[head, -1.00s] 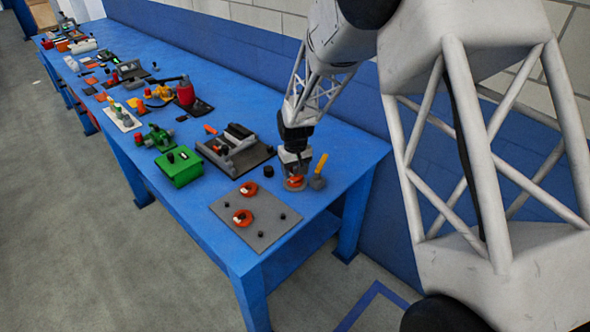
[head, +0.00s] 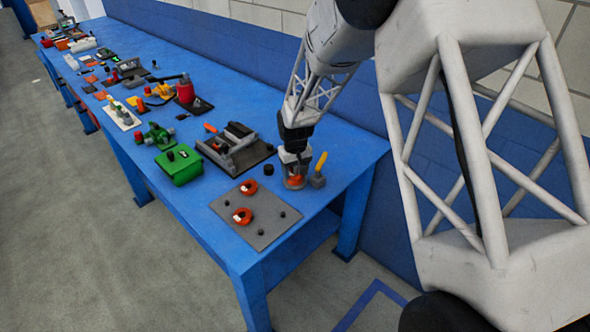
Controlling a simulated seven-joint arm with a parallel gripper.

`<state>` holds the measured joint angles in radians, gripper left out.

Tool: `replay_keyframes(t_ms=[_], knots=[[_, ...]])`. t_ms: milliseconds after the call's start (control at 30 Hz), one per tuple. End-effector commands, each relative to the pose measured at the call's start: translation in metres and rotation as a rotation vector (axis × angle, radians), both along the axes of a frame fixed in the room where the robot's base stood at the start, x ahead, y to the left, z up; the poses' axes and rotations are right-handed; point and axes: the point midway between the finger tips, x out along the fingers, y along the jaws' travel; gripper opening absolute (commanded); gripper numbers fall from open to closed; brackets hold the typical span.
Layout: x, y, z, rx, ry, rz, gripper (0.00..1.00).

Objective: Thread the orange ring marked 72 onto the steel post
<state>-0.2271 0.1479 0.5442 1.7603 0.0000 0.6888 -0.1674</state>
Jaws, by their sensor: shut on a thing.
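My gripper (head: 294,174) points down near the right end of the blue table, just beyond the grey plate (head: 255,238). It is shut on an orange piece (head: 296,181), seemingly a ring, partly hidden by the fingers. Two more orange rings lie on the plate: an upper one (head: 247,187) and a lower one (head: 241,216), each with a pale mark. The numbers are too small to read. I cannot pick out the steel post for certain; the gripper may hide it.
A grey block with a yellow upright handle (head: 318,172) stands close to the right of my gripper. Black knobs (head: 283,214) sit on the plate. A grey fixture (head: 235,150) and a green box (head: 178,166) stand to the left. The table front corner is bare.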

Motion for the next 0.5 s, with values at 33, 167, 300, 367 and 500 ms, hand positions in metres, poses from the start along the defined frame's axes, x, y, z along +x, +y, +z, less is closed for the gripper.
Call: replay_keyframes(t_ms=[33,167,300,367,500], knots=[[0.0,0.0,0.0001,0.0,0.0,0.0,0.35],[0.0,0.0,0.0002,0.0,0.0,0.0,0.35],[0.0,0.0,0.0001,0.0,0.0,0.0,0.78],[0.0,0.0,0.0001,0.0,0.0,0.0,0.87],[0.0,0.0,0.0001,0.0,0.0,0.0,0.88]])
